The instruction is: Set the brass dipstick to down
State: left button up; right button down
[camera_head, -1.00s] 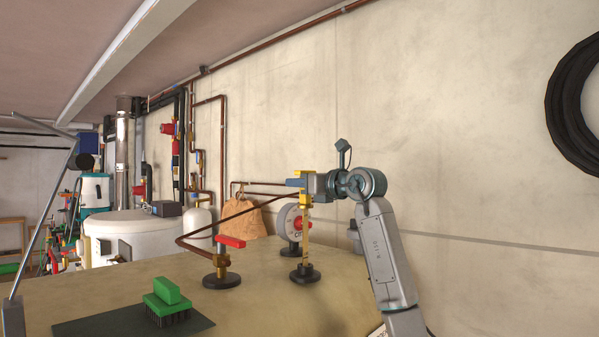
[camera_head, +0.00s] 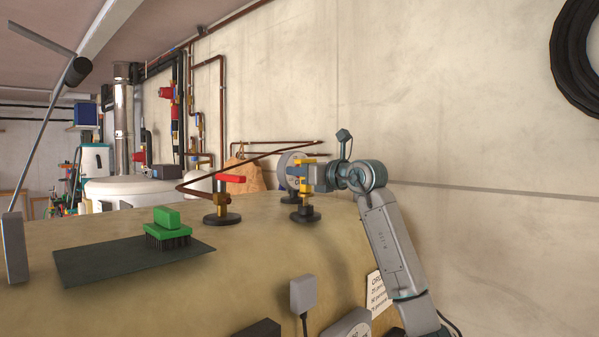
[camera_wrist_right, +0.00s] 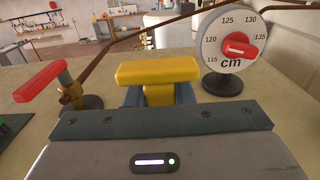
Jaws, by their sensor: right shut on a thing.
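The brass dipstick (camera_head: 305,187) stands upright in a round dark base (camera_head: 304,216) on the tan surface, with only a short length showing above the base. My right gripper (camera_head: 308,176) is shut on its yellow T-shaped handle. In the wrist view the handle (camera_wrist_right: 158,70) sits between the fingers, and the wrist hides the lower part. My left gripper is not in view.
A red-handled valve (camera_head: 226,190) stands left of the dipstick, with a copper pipe running behind. A round cm dial (camera_wrist_right: 235,42) with a red pointer is close behind. A green brush (camera_head: 167,228) lies on a dark mat (camera_head: 95,263) at front left.

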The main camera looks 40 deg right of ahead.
jog(key=c, duration=1.5)
grip_release()
jog(key=shift+f, duration=0.3)
jog(key=shift+o, duration=1.3)
jog(key=shift+s+r, duration=0.1)
jog(key=s+d+b, duration=0.1)
jog(key=s+b, duration=0.4)
jog(key=s, duration=0.5)
jog(key=shift+s, duration=0.4)
